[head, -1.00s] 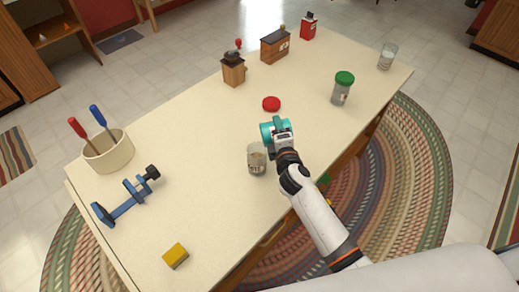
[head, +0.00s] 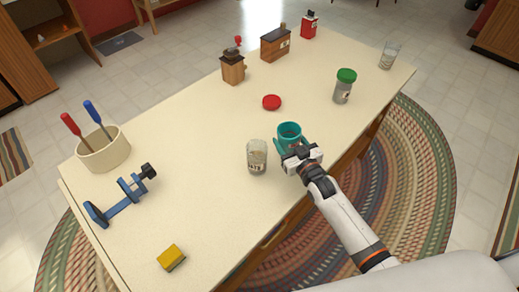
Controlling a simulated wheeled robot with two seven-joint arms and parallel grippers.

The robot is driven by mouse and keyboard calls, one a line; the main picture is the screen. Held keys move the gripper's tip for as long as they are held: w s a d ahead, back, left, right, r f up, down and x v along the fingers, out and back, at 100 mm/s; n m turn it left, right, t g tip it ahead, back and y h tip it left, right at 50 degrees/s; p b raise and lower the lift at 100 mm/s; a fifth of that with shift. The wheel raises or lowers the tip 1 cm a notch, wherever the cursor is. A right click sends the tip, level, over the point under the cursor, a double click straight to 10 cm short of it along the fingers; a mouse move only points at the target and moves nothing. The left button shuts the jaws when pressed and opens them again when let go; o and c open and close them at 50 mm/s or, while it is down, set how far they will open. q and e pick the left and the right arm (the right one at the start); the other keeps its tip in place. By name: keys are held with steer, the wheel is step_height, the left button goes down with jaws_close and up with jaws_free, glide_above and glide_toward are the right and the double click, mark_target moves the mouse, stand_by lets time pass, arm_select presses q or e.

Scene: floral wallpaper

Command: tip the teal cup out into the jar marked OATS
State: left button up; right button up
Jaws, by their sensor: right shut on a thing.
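The teal cup (head: 290,131) is at the middle of the table, its opening facing up. My right gripper (head: 293,148) is shut on it from the near side. The glass jar with OATS lettering (head: 257,158) stands open and upright just left of the cup, apart from it. Its label is partly readable, and something pale brown shows inside. The picture is too small to tell whether anything is left in the cup. My left gripper is not in view.
A red lid (head: 271,102) lies behind the cup. A green-lidded jar (head: 343,88) and a clear glass (head: 388,57) stand to the right. A wooden grinder (head: 232,70) and box (head: 274,45) are at the back. A crock (head: 104,152), blue clamp (head: 120,203) and yellow block (head: 171,257) are left.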

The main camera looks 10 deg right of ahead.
mark_target(286, 123)
steer(key=shift+w+d+f+m, duration=0.15)
steer(key=shift+w+d+m, duration=0.1)
steer(key=shift+m, duration=0.15)
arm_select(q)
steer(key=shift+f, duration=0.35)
arm_select(e)
steer(key=shift+a, duration=0.1)
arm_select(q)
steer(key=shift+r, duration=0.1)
arm_select(e)
steer(key=shift+s+r, duration=0.1)
steer(key=shift+r, duration=0.1)
step_height(286, 123, up, 5)
steer(key=p, duration=0.5)
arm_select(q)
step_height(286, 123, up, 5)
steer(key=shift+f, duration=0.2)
arm_select(e)
steer(key=shift+f, duration=0.15)
